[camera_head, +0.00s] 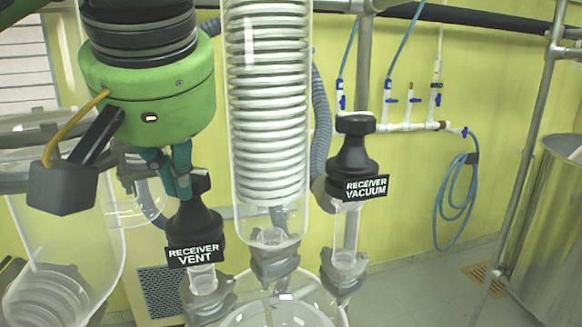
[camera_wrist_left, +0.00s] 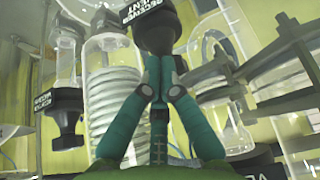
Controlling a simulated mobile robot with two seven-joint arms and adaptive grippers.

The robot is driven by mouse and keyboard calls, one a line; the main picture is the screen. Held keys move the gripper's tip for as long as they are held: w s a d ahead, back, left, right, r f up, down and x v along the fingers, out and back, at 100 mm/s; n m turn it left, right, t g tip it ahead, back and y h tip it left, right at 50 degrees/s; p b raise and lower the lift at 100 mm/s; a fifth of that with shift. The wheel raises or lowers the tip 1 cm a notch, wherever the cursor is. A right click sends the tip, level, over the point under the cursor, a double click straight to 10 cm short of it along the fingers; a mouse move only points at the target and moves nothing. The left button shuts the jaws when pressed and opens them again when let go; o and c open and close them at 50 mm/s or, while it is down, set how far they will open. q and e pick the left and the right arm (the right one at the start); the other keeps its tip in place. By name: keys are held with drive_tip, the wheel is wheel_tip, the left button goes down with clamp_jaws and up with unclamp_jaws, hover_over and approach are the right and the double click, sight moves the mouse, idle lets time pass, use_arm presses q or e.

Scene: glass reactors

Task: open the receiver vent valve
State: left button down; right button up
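The receiver vent valve (camera_head: 192,229) is a black, flared valve body with a white-lettered "RECEIVER VENT" label, upright on a clear glass neck. In the left wrist view, it hangs from the top (camera_wrist_left: 155,28) with its label partly cut off. My left gripper (camera_head: 183,193) comes down from above, its teal fingers at the top handle of this valve. In the left wrist view, the fingertips (camera_wrist_left: 160,72) close together on the handle, which they mostly hide. How far the handle is turned cannot be told. My right gripper is not in view.
A similar valve labelled "RECEIVER VACUUM" (camera_head: 353,165) stands to the right. A glass coil condenser (camera_head: 268,110) rises between the two valves, close to my left gripper. Glass vessels (camera_head: 65,265) are at the left; a metal drum (camera_head: 548,230) stands far right.

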use_arm(q)
drive_tip(key=shift+w+d+p, duration=0.1)
drive_tip(key=shift+d+p, duration=0.3)
drive_tip(key=shift+p, duration=0.2)
drive_tip(key=shift+w+d+f, duration=0.1)
drive_tip(key=shift+w+d, duration=0.25)
drive_tip(key=shift+d, duration=0.15)
drive_tip(key=shift+w+d, duration=0.1)
drive_tip(key=shift+s+d, duration=0.1)
drive_tip(key=shift+s, duration=0.1)
drive_tip(key=shift+s+d, duration=0.15)
wheel_tip(320, 180, up, 6)
idle(0.7)
